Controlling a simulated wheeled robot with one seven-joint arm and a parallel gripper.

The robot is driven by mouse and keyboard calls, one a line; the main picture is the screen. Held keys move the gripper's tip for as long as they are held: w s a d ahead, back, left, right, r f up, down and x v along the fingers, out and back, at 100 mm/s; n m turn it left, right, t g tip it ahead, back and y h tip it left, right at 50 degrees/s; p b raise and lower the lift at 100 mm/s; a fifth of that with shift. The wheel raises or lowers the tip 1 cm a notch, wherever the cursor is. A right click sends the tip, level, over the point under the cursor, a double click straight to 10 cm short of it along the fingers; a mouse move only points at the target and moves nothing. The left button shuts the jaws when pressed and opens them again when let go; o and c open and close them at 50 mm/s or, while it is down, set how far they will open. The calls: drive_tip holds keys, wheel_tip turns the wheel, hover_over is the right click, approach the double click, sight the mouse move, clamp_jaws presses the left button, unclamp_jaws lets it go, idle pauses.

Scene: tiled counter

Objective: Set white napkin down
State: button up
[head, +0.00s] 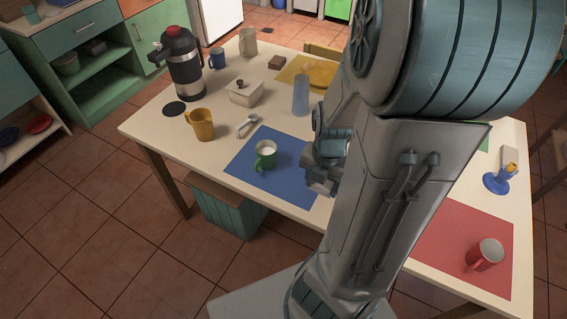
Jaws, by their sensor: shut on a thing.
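My gripper (318,183) is over the right part of the blue placemat (245,176), partly covered by my own arm. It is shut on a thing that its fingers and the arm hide. I cannot make out a white napkin in its jaws. A small white object (247,124) lies on the table just beyond the blue mat's far left edge; I cannot tell whether it is a napkin. A green mug (265,156) with pale contents stands upright on the blue mat, left of my gripper and apart from it.
The cream table (165,135) also holds a yellow mug (200,124), a black-topped flask (183,65), a lidded box (244,93) and a bluish tumbler (300,95). A red mug (485,254) stands on a red mat (450,250). The blue mat's front left is clear.

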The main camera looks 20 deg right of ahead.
drive_tip(key=shift+r+p, duration=0.1)
drive_tip(key=shift+p, duration=0.25)
drive_tip(key=shift+w+d+p, duration=0.1)
drive_tip(key=shift+w+p, duration=0.2)
drive_tip(key=shift+p, duration=0.55)
drive_tip(key=w+f+p, duration=0.1)
drive_tip(key=p, duration=0.2)
drive_tip(key=shift+w, duration=0.15)
drive_tip(key=b, duration=0.2)
hover_over(298, 182)
wheel_tip(298, 182, down, 6)
drive_tip(key=shift+f, duration=0.15)
drive_tip(key=shift+f+b, duration=0.5)
drive_tip(key=shift+f, duration=1.5)
drive_tip(key=shift+f, duration=0.1)
drive_tip(key=shift+f, duration=0.15)
drive_tip(key=o, duration=1)
drive_tip(key=shift+c, duration=0.2)
